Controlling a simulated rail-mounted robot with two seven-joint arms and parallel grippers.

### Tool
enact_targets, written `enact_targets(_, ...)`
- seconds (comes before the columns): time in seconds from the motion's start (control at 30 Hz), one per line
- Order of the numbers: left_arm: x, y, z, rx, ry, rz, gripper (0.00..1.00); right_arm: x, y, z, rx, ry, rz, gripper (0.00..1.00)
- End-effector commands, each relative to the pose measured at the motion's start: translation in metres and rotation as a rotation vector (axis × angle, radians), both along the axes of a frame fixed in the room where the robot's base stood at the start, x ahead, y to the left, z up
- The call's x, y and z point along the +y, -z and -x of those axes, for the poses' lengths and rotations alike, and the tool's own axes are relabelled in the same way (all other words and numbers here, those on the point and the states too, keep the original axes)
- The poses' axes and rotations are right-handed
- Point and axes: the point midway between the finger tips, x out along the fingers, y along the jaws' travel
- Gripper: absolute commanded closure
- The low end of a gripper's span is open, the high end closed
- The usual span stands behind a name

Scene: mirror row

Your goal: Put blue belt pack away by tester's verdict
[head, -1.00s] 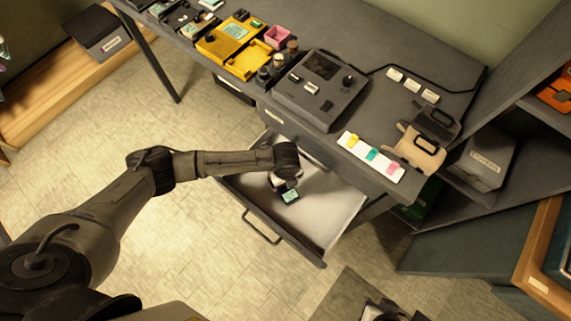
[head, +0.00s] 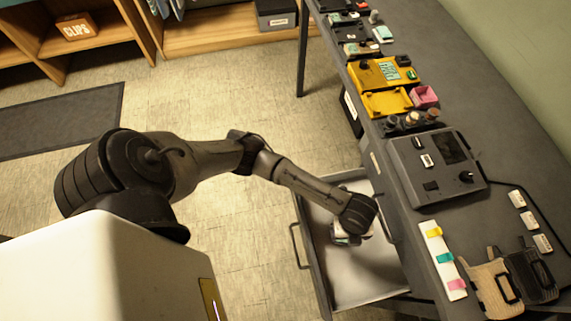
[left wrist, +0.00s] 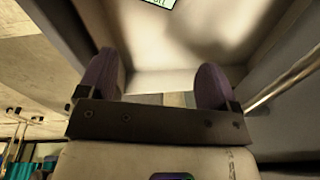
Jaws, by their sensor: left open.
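My left gripper (head: 346,238) is low over the pulled-out grey drawer (head: 375,284). In the left wrist view its two fingers (left wrist: 157,84) are apart with nothing between them. A small device with a pale green screen (left wrist: 158,3) shows at the top edge of that view, beyond the fingertips and apart from them. It looks like a belt pack in the drawer, but its body is cut off and I cannot tell its colour. In the head view my wrist mostly hides it. The grey tester (head: 440,165) sits on the bench above the drawer; its verdict is unreadable. My right gripper is out of view.
Wooden shelves with a CLIPS box (head: 77,26) stand at the back left.

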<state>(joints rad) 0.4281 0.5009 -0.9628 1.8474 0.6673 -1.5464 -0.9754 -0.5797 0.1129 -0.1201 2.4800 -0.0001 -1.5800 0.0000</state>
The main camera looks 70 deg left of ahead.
Motion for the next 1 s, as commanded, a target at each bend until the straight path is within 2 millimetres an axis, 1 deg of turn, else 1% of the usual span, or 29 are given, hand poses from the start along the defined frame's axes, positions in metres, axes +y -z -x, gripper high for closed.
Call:
enact_targets(0.03,-0.016,-0.001,0.020,0.004,-0.083,0.061,0.15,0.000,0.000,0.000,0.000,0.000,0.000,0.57)
enact_targets(0.1,-0.027,-0.007,0.037,-0.003,-0.233,0.131,0.15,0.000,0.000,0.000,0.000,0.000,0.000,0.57)
enact_targets(0.17,-0.030,-0.013,0.049,-0.005,-0.376,0.184,0.15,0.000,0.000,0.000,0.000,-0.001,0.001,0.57)
enact_targets(0.23,-0.028,-0.020,0.064,-0.003,-0.553,0.236,0.15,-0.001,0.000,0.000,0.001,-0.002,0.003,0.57)
enact_targets(0.37,-0.005,-0.029,0.090,0.002,-0.902,0.296,0.15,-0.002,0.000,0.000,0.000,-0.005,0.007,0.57)
enact_targets(0.4,0.004,-0.031,0.098,0.003,-1.007,0.304,0.15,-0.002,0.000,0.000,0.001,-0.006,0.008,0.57)
enact_targets(0.47,0.021,-0.033,0.111,0.001,-1.158,0.308,0.15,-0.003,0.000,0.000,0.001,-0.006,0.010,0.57)
enact_targets(0.5,0.032,-0.035,0.120,-0.004,-1.251,0.306,0.15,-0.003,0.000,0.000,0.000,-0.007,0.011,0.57)
enact_targets(0.6,0.059,-0.038,0.140,-0.018,-1.452,0.293,0.15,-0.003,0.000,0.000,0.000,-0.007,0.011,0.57)
enact_targets(0.7,0.081,-0.041,0.158,-0.038,-1.602,0.272,0.15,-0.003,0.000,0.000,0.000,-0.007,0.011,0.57)
enact_targets(0.8,0.095,-0.043,0.170,-0.054,-1.697,0.256,0.15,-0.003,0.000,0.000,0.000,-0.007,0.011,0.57)
enact_targets(0.9,0.103,-0.045,0.176,-0.066,-1.748,0.246,0.15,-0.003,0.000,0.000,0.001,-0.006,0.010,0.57)
enact_targets(1.0,0.106,-0.045,0.178,-0.070,-1.765,0.242,0.15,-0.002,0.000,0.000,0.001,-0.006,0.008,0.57)
